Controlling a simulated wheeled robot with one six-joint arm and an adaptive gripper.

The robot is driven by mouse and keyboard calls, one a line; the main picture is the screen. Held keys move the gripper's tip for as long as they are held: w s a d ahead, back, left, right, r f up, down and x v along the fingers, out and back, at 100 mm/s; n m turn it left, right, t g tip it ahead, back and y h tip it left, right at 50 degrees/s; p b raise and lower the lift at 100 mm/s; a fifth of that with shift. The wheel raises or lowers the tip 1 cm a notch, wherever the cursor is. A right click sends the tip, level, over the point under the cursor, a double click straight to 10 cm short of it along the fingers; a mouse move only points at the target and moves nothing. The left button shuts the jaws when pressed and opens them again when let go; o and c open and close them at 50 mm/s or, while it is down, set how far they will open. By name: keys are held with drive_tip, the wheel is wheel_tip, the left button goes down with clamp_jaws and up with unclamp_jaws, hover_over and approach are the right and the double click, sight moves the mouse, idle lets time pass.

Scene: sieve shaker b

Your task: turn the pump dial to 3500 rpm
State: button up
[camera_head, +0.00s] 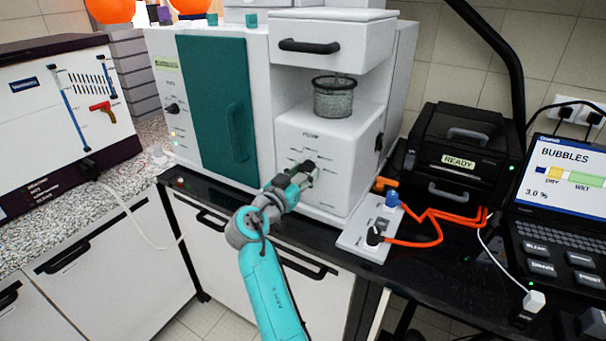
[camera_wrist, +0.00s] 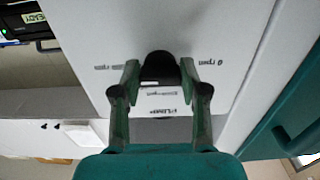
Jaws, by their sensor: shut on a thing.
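The pump dial is a black knob (camera_wrist: 160,66) on the white front of the pump housing (camera_head: 347,150). In the wrist view it sits between the two fingertips of my gripper (camera_wrist: 160,76), which is shut on it. The dial's pointer cannot be made out. An upside-down "0 rpm" mark (camera_wrist: 207,63) is right of the dial, and a blurred mark (camera_wrist: 110,67) is left of it. The PUMP label (camera_wrist: 163,111) is below, also upside down. In the head view my gripper (camera_head: 301,172) reaches the housing front and mostly hides the dial.
A glass vessel (camera_head: 334,97) stands on the housing. A teal door (camera_head: 213,105) is to the left. A white switch panel (camera_head: 366,232) with orange cables lies to the right, before a black box reading READY (camera_head: 462,150). A laptop (camera_head: 570,185) shows BUBBLES.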

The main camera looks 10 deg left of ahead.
drive_tip(key=shift+f, duration=0.15)
drive_tip(key=o, duration=1.1)
drive_tip(key=shift+o, duration=0.2)
drive_tip(key=shift+s, duration=0.1)
drive_tip(key=v, duration=1.1)
drive_tip(key=shift+s+a, duration=0.15)
drive_tip(key=shift+s, duration=0.25)
